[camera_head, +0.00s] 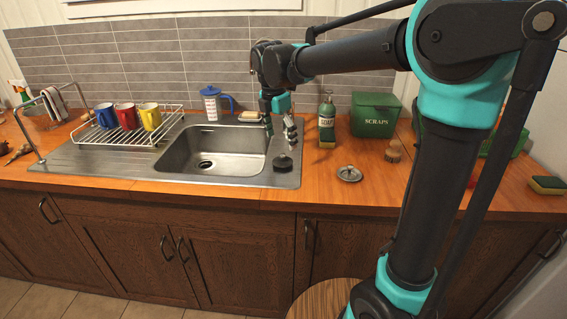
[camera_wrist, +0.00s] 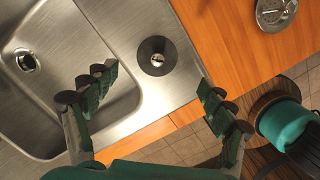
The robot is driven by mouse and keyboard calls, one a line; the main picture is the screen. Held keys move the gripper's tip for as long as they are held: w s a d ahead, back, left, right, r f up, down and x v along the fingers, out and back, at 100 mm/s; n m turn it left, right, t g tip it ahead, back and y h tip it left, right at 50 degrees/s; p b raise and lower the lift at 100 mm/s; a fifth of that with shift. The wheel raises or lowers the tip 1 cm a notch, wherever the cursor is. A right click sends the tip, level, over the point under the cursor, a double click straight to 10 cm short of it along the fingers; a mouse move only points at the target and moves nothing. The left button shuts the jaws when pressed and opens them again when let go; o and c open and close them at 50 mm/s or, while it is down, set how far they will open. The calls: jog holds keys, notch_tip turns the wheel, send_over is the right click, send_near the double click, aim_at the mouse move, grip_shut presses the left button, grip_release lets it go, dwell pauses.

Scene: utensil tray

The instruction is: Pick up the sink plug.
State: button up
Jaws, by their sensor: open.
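The sink plug (camera_head: 283,162) is a dark round disc with a small metal knob. It rests on the steel rim at the right front corner of the sink (camera_head: 204,150). In the wrist view the plug (camera_wrist: 157,56) lies on the steel surface, ahead of and between my two spread fingers. My gripper (camera_head: 281,128) hangs above the plug, open and empty. In the wrist view my gripper (camera_wrist: 150,95) has its fingertips apart, and neither touches the plug.
A round metal strainer (camera_head: 349,174) lies on the wooden counter right of the plug. A soap bottle (camera_head: 327,117), a sponge and the green scraps box (camera_head: 375,114) stand behind. A rack (camera_head: 130,130) with mugs stands left of the sink. The counter's front edge is close to the plug.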

aim_at(282, 154)
jog(key=shift+w+d+f, duration=0.1)
jog(key=shift+w+f, duration=0.05)
jog(key=shift+f, duration=1.1)
jog(key=shift+w+d+f, duration=0.1)
jog(key=shift+w+f, duration=0.1)
jog(key=shift+f, duration=1)
jog(key=shift+w+d+f, duration=0.1)
jog(key=shift+w+f, duration=0.05)
jog(key=shift+f, duration=1.1)
jog(key=c, duration=1.2)
jog(key=shift+r, duration=0.1)
notch_tip(282, 154, up, 20)
